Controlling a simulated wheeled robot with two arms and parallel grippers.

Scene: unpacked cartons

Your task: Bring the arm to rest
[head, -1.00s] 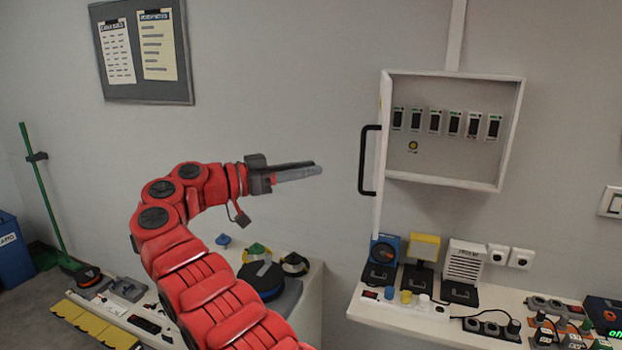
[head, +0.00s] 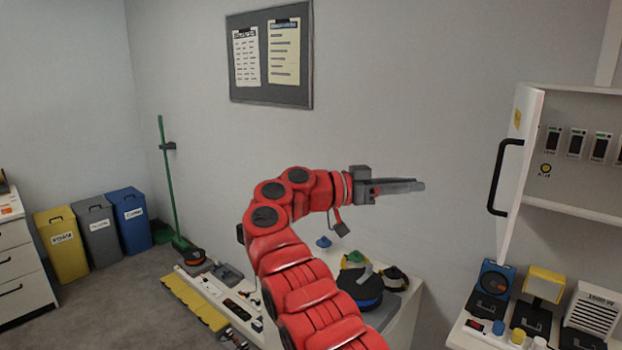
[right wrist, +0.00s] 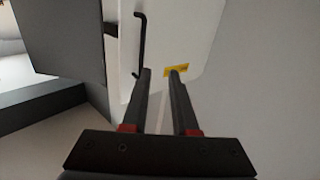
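My right arm, red and jointed, reaches up from the bottom of the head view and bends to the right. Its gripper (head: 418,186) is in the air in front of the grey wall, to the left of the wall cabinet's open door (head: 522,165). In the right wrist view the two dark fingers (right wrist: 160,72) are apart with nothing between them. The black door handle (right wrist: 140,40) and a yellow label (right wrist: 177,70) show beyond the fingertips, and I see no contact. My left gripper is not in view.
The wall cabinet (head: 575,207) holds several switches. A shelf with devices (head: 490,290) is below it. A low white cabinet (head: 403,325) carries a round dark device (head: 360,285). Blue, grey and yellow bins (head: 130,222) stand at the left. A green broom (head: 167,185) leans by the wall.

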